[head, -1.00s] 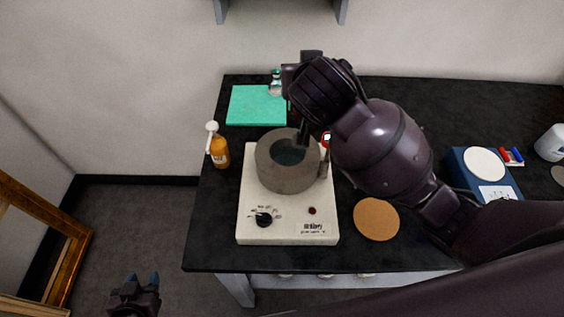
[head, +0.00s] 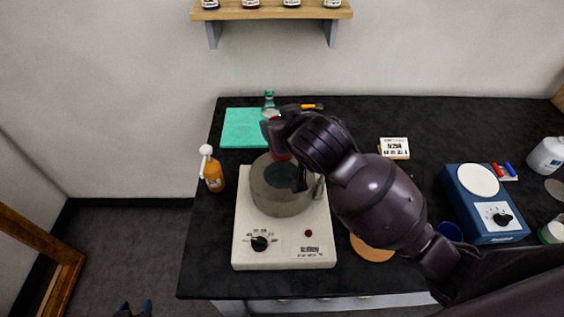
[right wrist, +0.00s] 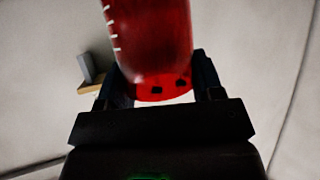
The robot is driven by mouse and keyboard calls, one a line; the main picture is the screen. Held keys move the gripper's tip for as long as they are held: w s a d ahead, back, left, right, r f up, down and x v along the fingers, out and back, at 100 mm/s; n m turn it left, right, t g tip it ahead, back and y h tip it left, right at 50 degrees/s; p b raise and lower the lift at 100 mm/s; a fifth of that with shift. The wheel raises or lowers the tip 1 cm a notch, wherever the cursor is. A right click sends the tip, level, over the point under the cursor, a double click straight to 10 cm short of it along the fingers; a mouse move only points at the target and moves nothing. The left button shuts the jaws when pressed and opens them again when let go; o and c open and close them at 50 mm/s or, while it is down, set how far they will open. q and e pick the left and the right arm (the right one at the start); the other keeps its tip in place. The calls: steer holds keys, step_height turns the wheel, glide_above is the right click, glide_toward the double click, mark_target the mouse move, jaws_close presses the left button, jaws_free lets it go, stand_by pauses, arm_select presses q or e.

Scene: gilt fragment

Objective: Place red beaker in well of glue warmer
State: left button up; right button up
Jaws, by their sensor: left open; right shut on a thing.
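The glue warmer (head: 284,251) is a cream box with a knob on its front and a round grey well (head: 270,202) on top. The well's dark opening faces up. My right gripper (head: 290,160) is over the far part of the well, largely hidden by my right arm. It is shut on the red beaker (right wrist: 155,45), which has white marks and sits between both fingers in the right wrist view. In the head view only a little of the red beaker (head: 281,153) shows, at the well's far rim; its depth there is unclear. My left gripper (head: 134,306) is open and empty at the bottom edge.
An orange bottle with a white pump (head: 213,176) stands left of the warmer. A green mat (head: 243,128) lies behind it. A cork disc (head: 371,252) is partly under my right arm. A blue device (head: 487,215) with a white plate is at right. A shelf (head: 270,12) hangs above.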

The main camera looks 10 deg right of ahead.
step_height(320, 180, down, 11)
steer(key=shift+f, duration=0.2)
stand_by(0.4)
steer(key=shift+f, duration=0.6)
steer(key=o, duration=0.9)
steer(key=shift+o, duration=0.2)
steer(key=r+v, duration=0.1)
steer(key=v, duration=1.1)
steer(key=shift+b, duration=0.3)
